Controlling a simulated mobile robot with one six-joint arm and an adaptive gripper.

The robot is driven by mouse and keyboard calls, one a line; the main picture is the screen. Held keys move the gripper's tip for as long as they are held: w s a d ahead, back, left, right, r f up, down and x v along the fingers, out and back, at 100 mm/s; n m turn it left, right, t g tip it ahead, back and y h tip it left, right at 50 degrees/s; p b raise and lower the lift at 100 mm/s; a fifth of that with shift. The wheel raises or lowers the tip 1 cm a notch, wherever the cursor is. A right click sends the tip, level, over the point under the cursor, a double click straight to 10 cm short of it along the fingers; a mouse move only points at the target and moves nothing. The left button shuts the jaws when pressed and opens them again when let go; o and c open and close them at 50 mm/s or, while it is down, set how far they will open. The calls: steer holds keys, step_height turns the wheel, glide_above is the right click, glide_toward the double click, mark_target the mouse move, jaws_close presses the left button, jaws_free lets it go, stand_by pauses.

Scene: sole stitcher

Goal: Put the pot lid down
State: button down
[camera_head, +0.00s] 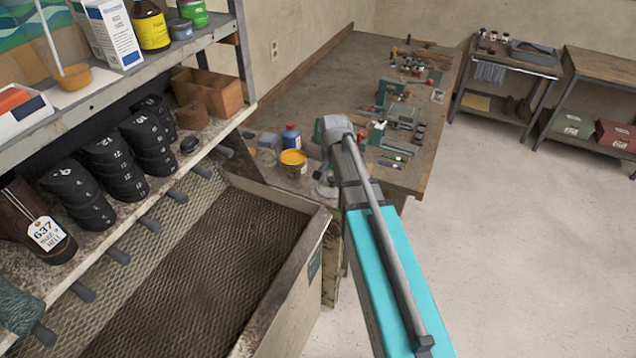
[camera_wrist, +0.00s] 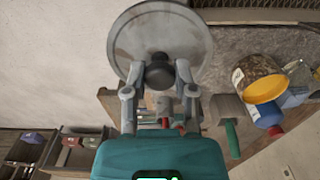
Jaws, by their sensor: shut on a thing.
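The pot lid (camera_wrist: 168,35) is a round, greyish disc with a dark knob (camera_wrist: 159,72) at its centre. My gripper (camera_wrist: 157,80) is shut on the knob in the wrist view, one finger on each side of it. The lid appears held in the air near the workbench edge. In the head view my arm hides most of the gripper, and only a pale part of the lid (camera_head: 325,188) shows beside the arm.
The workbench (camera_head: 340,75) carries a yellow-rimmed pot (camera_head: 293,163), a blue bottle (camera_head: 291,136) and several tools. A mesh-bottomed bin (camera_head: 322,222) and a shelf of black lasts (camera_head: 120,165) stand at left. The floor at right is clear.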

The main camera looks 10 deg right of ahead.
steer(key=shift+a, duration=0.15)
steer(key=w+f+b, duration=0.2)
steer(key=w, duration=0.2)
steer(key=w+f+b, duration=0.3)
steer(key=w, duration=0.1)
steer(key=w+f+b, duration=0.3)
steer(key=w, duration=0.1)
steer(key=shift+w+a+f, duration=0.1)
steer(key=shift+w+a, duration=0.1)
steer(key=shift+a, duration=0.2)
steer(key=shift+w+f+b, duration=0.4)
steer(key=shift+b, duration=0.15)
steer(key=shift+w+f+b, duration=0.4)
steer(key=shift+f+b, duration=0.1)
steer(key=shift+b, duration=0.05)
steer(key=shift+f+b, duration=1.45)
steer(key=shift+f, duration=0.05)
steer(key=shift+f, duration=0.1)
